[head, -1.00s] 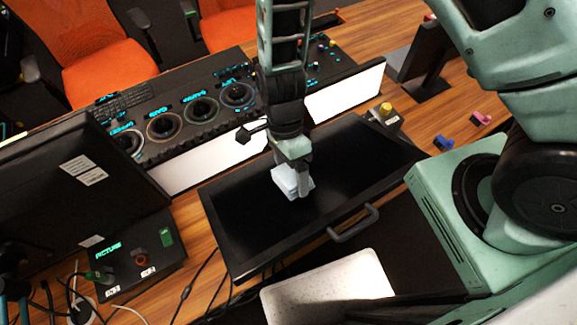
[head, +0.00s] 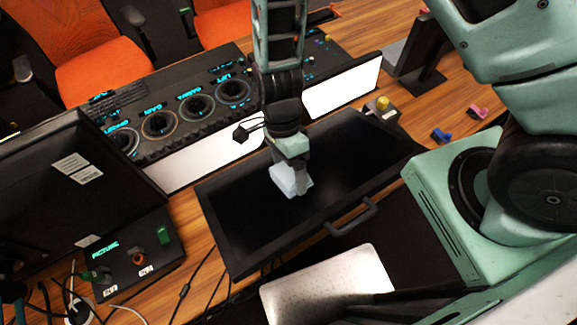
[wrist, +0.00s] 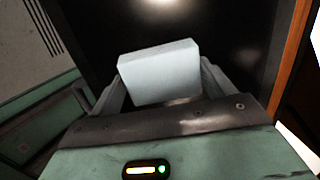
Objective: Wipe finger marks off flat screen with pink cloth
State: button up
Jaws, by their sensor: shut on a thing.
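The flat black screen (head: 345,165) lies nearly level in a dark frame on the desk, with a handle on its near edge. My gripper (head: 294,180) is over the screen's middle, shut on a pale bluish-white block-like pad (head: 282,183). In the wrist view the pad (wrist: 160,72) sits between the two fingers, above or against the dark screen (wrist: 110,28); I cannot tell if it touches. The held pad looks pale, not pink. A small pink object (head: 478,112) lies on the desk at right. Faint light smudges show on the screen in the wrist view.
A blue object (head: 440,135) and a box with a yellow knob (head: 382,108) are right of the screen. A trackball console (head: 180,115) is behind, a monitor (head: 75,185) at left, cables at lower left. A pale speckled panel (head: 325,285) is in front.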

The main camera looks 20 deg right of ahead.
jog(key=shift+b+x, duration=0.5)
jog(key=shift+x, duration=0.3)
jog(key=shift+d, duration=0.1)
jog(key=shift+w+d+r+p, duration=0.1)
jog(key=shift+w+d+p, duration=0.1)
jog(key=shift+d, duration=0.65)
jog(key=shift+w+d+r+p, duration=0.1)
jog(key=shift+w+d, duration=0.15)
jog(key=shift+d, duration=0.8)
jog(key=shift+f, duration=0.2)
jog(key=shift+s+a+f+p, duration=0.1)
jog(key=shift+s+a+p, duration=0.15)
jog(key=shift+a, duration=0.4)
jog(key=shift+s+a+p, duration=0.15)
jog(key=shift+a+p, duration=0.05)
jog(key=shift+a, duration=0.45)
jog(key=shift+s+a+f, duration=0.15)
jog(key=shift+s+a, duration=0.1)
jog(key=shift+a, duration=0.35)
jog(key=shift+c, duration=0.3)
